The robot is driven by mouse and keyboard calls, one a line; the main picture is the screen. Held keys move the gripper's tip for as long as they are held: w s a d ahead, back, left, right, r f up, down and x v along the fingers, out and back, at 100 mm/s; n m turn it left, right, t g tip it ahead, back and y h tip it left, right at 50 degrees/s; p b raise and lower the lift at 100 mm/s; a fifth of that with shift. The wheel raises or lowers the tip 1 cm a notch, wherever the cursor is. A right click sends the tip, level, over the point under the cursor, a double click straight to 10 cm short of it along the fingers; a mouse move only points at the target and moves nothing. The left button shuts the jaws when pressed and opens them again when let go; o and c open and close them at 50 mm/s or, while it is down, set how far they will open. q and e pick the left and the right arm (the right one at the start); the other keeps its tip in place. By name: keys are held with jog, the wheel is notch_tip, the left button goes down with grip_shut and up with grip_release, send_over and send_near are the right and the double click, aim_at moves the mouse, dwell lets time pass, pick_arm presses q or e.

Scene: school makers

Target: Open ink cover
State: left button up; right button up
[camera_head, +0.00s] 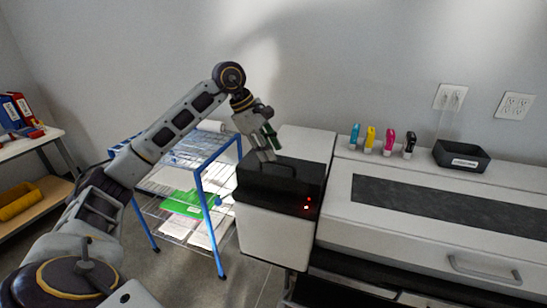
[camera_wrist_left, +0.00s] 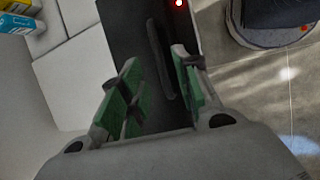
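The ink cover (camera_head: 290,190) is a black lid on the white box at the left end of the large printer (camera_head: 430,215). It looks shut. A slim raised handle (camera_wrist_left: 160,60) runs along it in the left wrist view. My left gripper (camera_head: 268,152) hangs from above over the rear left part of the cover. In the left wrist view its two green-padded fingers (camera_wrist_left: 156,66) are apart, with the black cover and handle showing between them. I cannot tell whether the fingers touch the handle. My right gripper is not in view.
Small cyan, yellow, magenta and black ink bottles (camera_head: 388,142) stand on the printer top, beside a black tray (camera_head: 461,156). A blue-framed wire rack (camera_head: 198,190) with papers stands left of the printer. Red lights (camera_head: 307,203) glow on the cover's front right.

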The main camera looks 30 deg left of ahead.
aim_at(274, 163)
pick_arm(q)
jog(key=shift+x, duration=1.85)
grip_shut()
